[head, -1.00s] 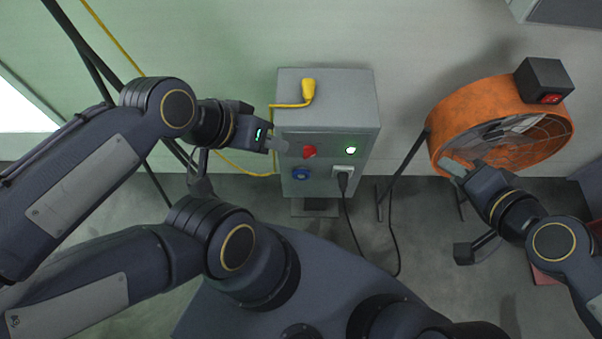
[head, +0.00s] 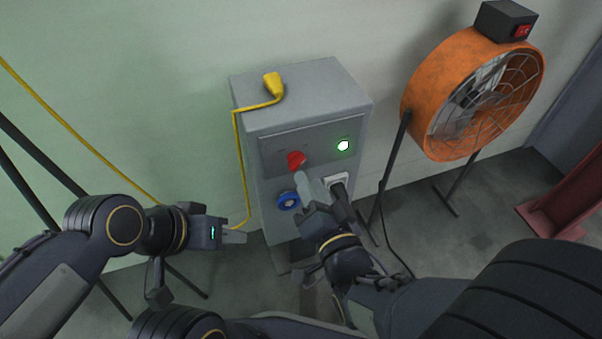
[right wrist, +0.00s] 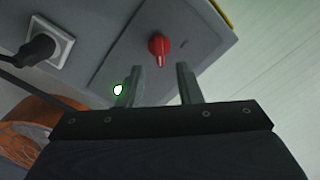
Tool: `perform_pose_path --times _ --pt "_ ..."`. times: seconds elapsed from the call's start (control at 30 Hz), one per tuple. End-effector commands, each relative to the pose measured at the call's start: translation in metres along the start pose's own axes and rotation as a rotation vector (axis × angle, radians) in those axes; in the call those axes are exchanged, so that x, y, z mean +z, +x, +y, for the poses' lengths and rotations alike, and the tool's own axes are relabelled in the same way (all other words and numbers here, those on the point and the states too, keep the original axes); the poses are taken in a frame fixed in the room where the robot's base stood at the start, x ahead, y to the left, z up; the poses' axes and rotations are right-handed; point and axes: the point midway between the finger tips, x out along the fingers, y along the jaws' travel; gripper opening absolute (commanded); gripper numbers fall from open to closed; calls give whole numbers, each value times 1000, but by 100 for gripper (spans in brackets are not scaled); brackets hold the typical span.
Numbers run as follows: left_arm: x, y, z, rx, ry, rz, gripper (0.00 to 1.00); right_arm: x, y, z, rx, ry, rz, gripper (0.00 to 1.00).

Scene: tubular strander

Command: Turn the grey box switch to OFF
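The grey box (head: 300,92) stands against the wall in the head view. On its front panel is a red rotary switch (head: 296,160); it also shows in the right wrist view (right wrist: 159,46). Its position label is not readable. A lamp (head: 343,145) on the panel glows green-white. My right gripper (head: 308,183) is in front of the panel, just below and right of the switch. In the right wrist view its two fingers are apart, with the switch beyond the gap between their tips, not held. My left gripper (head: 240,237) is left of the box's lower part; its finger gap cannot be made out.
A yellow plug (head: 273,84) lies on the box top, its cable hanging down the left side. A blue socket (head: 288,200) and a socket with a black plug (head: 339,188) are below the switch. An orange fan (head: 420,90) stands at right.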

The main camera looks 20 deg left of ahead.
Motion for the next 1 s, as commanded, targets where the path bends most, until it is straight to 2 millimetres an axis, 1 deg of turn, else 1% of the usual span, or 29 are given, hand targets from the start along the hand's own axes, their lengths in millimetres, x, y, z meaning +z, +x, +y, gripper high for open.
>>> perform_pose_path --times 0.03,0.1,0.2,0.3,0.43,0.63,0.67,0.9,1.0 --pt "1 2 -1 0 0 0 36 1 9 1 -1 -2 1 32" --pt "2 3 -1 0 0 0 36 1 21 1 0 -3 1 32" --pt "2 5 -2 0 0 0 36 1 34 1 0 -2 -1 32" --pt "3 5 -2 0 0 0 36 1 43 1 1 -2 -1 32" --pt "3 6 -3 0 0 0 36 1 48 0 1 -1 -2 32" --pt "3 6 -2 0 0 0 36 1 49 0 1 -1 -3 32" --pt "3 6 -2 0 0 0 36 0 49 0 1 -1 -3 30" --pt "3 6 -2 0 0 0 36 1 48 0 1 -1 -3 0" --pt "3 6 -2 0 0 0 36 1 48 0 1 -1 -3 0"
